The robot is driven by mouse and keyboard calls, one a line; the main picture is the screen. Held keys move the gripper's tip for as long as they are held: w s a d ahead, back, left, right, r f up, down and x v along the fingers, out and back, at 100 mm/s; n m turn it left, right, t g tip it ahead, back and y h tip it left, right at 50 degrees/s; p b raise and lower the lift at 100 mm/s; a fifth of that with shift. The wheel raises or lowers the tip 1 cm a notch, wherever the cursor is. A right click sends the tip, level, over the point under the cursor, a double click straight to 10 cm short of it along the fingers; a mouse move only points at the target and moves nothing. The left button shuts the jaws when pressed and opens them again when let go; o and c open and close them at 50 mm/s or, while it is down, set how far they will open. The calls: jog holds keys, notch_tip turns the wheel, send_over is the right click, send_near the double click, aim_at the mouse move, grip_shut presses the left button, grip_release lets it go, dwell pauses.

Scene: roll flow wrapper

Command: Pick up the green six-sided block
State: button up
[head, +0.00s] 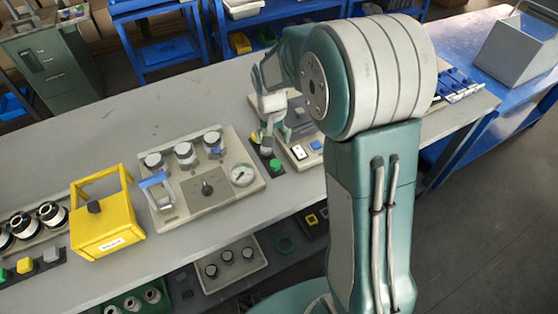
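A small green block (275,165) sits on a dark base on the grey workbench, just right of the gauge panel. It is small here, and I cannot count its sides. My gripper (267,148) points down just above and slightly left of it. I cannot tell whether the fingers touch it or how far apart they are. Another green piece (4,274) stands at the far left edge, in a dark strip beside a yellow piece (25,265) and a grey piece (51,255).
A panel with knobs and a gauge (241,175) lies left of my gripper. A yellow box with a handle (104,222) stands farther left. A panel with white and blue buttons (304,152) is close on the right. The bench's back left is clear.

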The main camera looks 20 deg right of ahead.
send_over(276, 161)
jog(key=a, duration=0.2)
jog(key=f, duration=0.4)
jog(key=shift+s+d+f, duration=0.1)
jog(key=shift+s+d, duration=0.05)
jog(key=shift+s, duration=0.05)
jog(key=shift+d+f, duration=0.25)
jog(key=shift+d, duration=0.05)
jog(key=f, duration=0.1)
jog(key=d+f, duration=0.1)
jog(key=f, duration=0.2)
jog(key=shift+w+d+f, duration=0.15)
jog(key=shift+d+f, duration=0.05)
jog(key=shift+d, duration=0.05)
jog(key=shift+a+f, duration=0.2)
jog(key=shift+f, duration=0.1)
jog(key=shift+a, duration=0.35)
jog(key=shift+d, duration=0.35)
jog(key=c, duration=1)
